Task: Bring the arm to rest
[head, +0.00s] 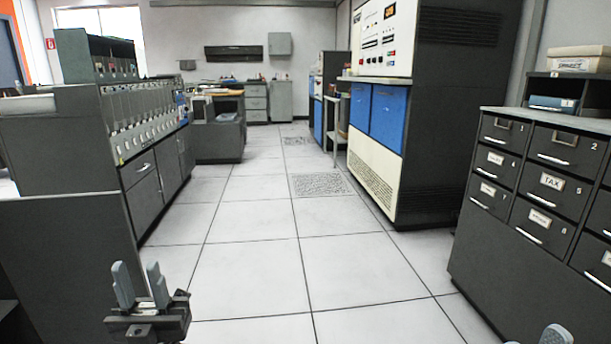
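My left gripper (139,286) is at the bottom left of the head view, pointing up. Its two grey fingers stand apart with nothing between them. It is in front of a dark cabinet side, and I cannot tell how near it is. My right gripper (552,338) shows only as a grey tip at the bottom right edge, with the rest cut off below the frame. I cannot tell whether it is open or shut. No object is seen in the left gripper.
A dark sorting machine (145,135) lines the left. A file cabinet (535,200) with labelled drawers stands at the right, boxes (581,58) on top. A blue and white computer cabinet (385,110) stands behind it. The tiled aisle (255,235) between is clear.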

